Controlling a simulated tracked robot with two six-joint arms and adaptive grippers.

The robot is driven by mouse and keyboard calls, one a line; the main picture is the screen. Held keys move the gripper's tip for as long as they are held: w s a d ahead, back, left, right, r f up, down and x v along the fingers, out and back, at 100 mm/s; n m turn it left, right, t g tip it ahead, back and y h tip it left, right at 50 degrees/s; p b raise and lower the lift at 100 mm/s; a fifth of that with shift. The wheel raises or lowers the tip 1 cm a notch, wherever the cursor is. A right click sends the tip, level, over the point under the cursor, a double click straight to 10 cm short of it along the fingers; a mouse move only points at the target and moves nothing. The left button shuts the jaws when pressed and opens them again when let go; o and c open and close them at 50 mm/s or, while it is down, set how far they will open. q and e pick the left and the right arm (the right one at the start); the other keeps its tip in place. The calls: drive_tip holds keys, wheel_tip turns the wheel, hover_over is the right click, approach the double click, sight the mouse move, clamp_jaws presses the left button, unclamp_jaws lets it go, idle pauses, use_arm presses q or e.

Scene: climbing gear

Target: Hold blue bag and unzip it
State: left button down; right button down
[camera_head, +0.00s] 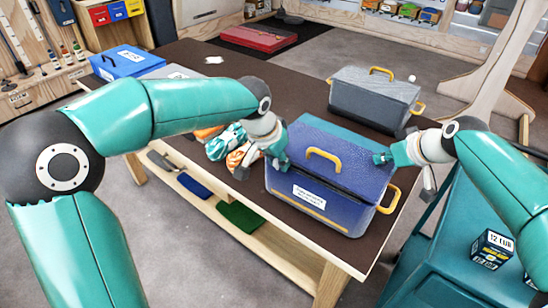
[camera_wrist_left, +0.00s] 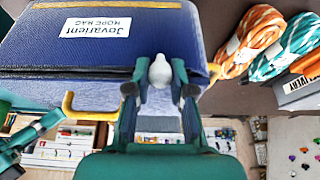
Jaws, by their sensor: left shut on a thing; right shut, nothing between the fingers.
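The blue bag (camera_head: 335,200) stands on the dark table, with a yellow handle on its lid and another at its right end. A white label is on its front; the label side also fills the upper left of the left wrist view (camera_wrist_left: 60,50). My left gripper (camera_head: 284,163) is at the bag's left end. In the wrist view its fingers (camera_wrist_left: 159,90) are closed around a small white knob (camera_wrist_left: 159,70) at the bag's seam. My right gripper (camera_head: 382,158) is shut and empty, close against the bag's upper right end; I cannot tell whether it touches.
A grey bag (camera_head: 374,96) with yellow handles stands behind the blue one. Coiled orange and teal ropes (camera_head: 228,143) lie left of it, close to my left gripper. A blue case (camera_head: 127,61) is at the table's far left. The table's middle back is mostly clear.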

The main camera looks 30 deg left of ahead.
sight(312, 180)
use_arm(q)
drive_tip(key=shift+d, duration=1.25)
use_arm(e)
drive_tip(key=shift+s+f, duration=0.15)
drive_tip(key=shift+f, duration=0.35)
use_arm(q)
drive_tip(key=shift+d+r, duration=0.1)
drive_tip(key=shift+d, duration=2.1)
drive_tip(key=shift+s+d, duration=0.1)
drive_tip(key=shift+d, duration=0.75)
drive_tip(key=shift+r, duration=0.15)
use_arm(e)
drive_tip(key=shift+r, duration=0.1)
